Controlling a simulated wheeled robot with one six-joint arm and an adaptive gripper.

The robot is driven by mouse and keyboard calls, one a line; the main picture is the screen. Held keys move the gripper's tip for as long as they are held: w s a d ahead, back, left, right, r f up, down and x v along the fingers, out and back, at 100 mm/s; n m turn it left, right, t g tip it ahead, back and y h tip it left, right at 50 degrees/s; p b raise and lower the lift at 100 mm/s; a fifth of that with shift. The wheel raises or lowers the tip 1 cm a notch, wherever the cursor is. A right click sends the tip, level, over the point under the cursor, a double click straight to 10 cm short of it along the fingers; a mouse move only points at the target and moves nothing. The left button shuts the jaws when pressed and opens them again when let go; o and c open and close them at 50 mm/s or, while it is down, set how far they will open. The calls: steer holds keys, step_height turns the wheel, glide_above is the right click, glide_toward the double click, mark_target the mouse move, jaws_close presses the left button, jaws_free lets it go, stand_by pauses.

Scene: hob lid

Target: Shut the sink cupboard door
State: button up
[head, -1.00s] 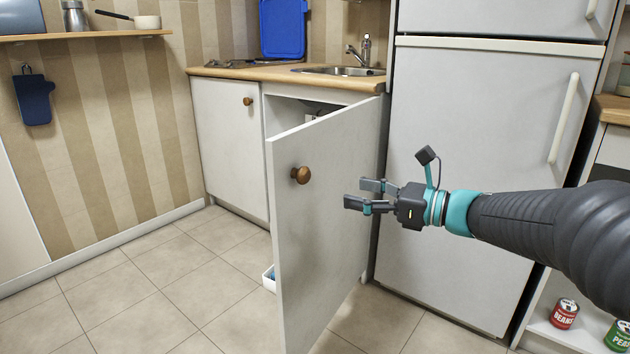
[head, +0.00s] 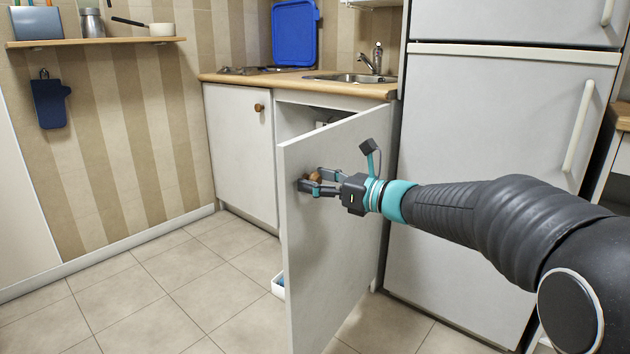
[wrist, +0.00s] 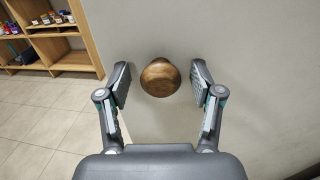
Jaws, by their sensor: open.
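The sink cupboard door (head: 335,245) is white and stands wide open, swung out from the cupboard under the sink. Its round wooden knob (wrist: 160,77) sits between my open fingers in the wrist view, with a gap on each side. In the head view the knob (head: 314,176) is partly hidden by my gripper (head: 310,180). My gripper is open at the door's outer face, around the knob without closing on it. The cupboard opening (head: 300,119) shows dark behind the door's top edge.
The fridge (head: 480,170) stands right of the door, close behind my arm. A neighbouring cupboard door (head: 238,150) is shut. The tiled floor at left is clear.

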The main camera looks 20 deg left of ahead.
steer(key=shift+w+a, duration=0.1)
steer(key=shift+a, duration=0.35)
